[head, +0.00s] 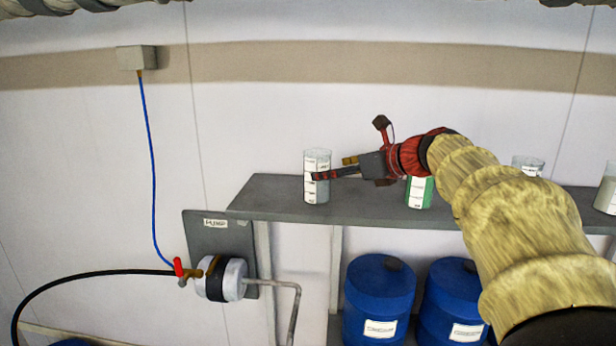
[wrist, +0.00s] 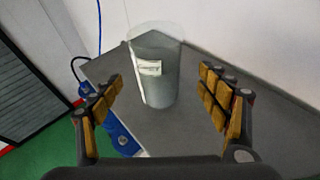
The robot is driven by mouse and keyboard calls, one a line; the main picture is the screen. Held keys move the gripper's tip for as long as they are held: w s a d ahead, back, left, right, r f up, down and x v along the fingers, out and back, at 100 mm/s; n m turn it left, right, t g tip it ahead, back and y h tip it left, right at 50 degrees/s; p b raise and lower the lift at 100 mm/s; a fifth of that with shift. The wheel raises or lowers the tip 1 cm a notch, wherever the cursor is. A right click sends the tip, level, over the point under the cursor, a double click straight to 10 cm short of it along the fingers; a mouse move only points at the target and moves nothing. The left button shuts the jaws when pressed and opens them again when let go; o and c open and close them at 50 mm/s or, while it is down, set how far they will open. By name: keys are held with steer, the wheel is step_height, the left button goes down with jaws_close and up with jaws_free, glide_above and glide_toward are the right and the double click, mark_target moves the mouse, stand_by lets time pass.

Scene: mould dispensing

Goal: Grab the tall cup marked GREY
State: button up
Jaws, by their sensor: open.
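A tall clear cup (head: 317,188) with grey contents stands upright near the left end of the grey shelf (head: 270,205). In the wrist view the same cup (wrist: 160,90) stands ahead, its small white label facing me; the lettering is too blurred to read surely. My gripper (head: 335,168) reaches in from the right, and one finger overlaps the cup in the head view. In the wrist view my gripper (wrist: 163,85) is open, with one finger on each side of the cup. Gaps show on both sides, wider on the right.
A cup with green contents (head: 420,192) stands to the right, partly behind my arm. A clear cup (head: 528,164) and a pale one (head: 606,192) stand farther right. Blue drums (head: 378,295) sit below. A red-handled valve (head: 180,268) is left of the shelf.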

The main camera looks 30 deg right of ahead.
steer(key=shift+p+x, duration=0.45)
steer(key=shift+x, duration=2.75)
steer(key=shift+s+a, duration=0.1)
steer(key=shift+a, duration=0.05)
steer(key=shift+c, duration=0.7)
steer(key=c, duration=1.5)
